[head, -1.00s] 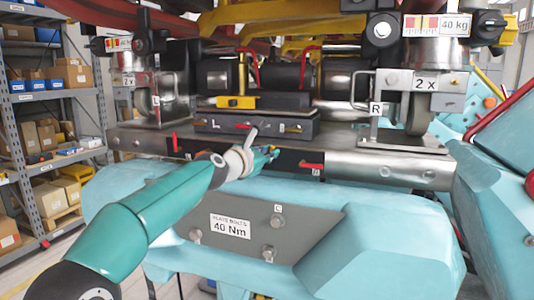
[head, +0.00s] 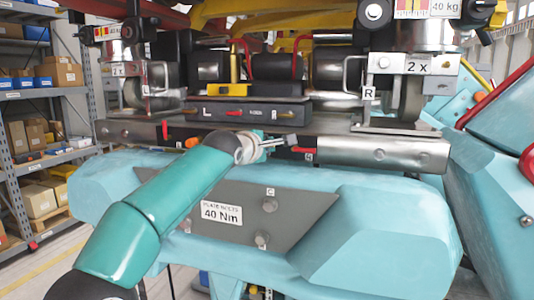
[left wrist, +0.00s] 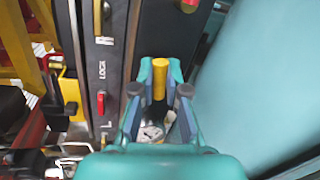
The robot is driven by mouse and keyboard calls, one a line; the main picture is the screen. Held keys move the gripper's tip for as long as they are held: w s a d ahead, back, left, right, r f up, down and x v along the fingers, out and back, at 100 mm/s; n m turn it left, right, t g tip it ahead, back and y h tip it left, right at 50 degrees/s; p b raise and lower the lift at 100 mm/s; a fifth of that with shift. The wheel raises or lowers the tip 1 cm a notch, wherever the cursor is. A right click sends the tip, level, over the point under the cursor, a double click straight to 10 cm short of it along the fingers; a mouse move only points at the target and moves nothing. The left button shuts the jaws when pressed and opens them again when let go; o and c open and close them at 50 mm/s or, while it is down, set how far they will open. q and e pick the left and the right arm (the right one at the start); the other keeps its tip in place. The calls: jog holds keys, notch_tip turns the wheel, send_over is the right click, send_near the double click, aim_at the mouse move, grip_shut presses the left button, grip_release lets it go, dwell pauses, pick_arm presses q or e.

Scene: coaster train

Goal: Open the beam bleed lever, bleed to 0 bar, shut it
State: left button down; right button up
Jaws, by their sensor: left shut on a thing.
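My left gripper (head: 278,143) reaches in from the left in front of the beam (head: 352,148). In the left wrist view my left gripper (left wrist: 160,72) is shut on a yellow cylindrical handle (left wrist: 160,80), apparently the bleed lever, between its fingertips. A round gauge-like face (left wrist: 151,132) shows partly between the fingers; its reading is too small to tell. My gripper and wrist hide the lever's base in the head view. My right gripper is not in view.
A red handle (head: 303,150) sits on the beam just right of my left gripper. A dark box marked L (head: 250,114) stands above. A grey plate labelled 40 Nm (head: 290,215) and turquoise bodywork (head: 385,215) lie below. Shelves (head: 45,95) stand at left.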

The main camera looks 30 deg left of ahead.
pick_arm(q)
jog(key=shift+w+d+f+m+y+b, duration=0.15)
jog(key=shift+f+m+b, duration=0.1)
jog(key=shift+m+b, duration=0.2)
jog(key=shift+s+d+f+m+y+b, duration=0.15)
jog(key=shift+f+m+b, duration=0.15)
jog(key=shift+m, duration=0.15)
jog(key=shift+w, duration=0.1)
jog(key=c, duration=1.2)
grip_release()
jog(key=shift+a+r, duration=0.1)
jog(key=shift+s+r, duration=0.1)
jog(key=shift+s, duration=0.15)
jog(key=v, duration=1.1)
jog(key=shift+s, duration=0.15)
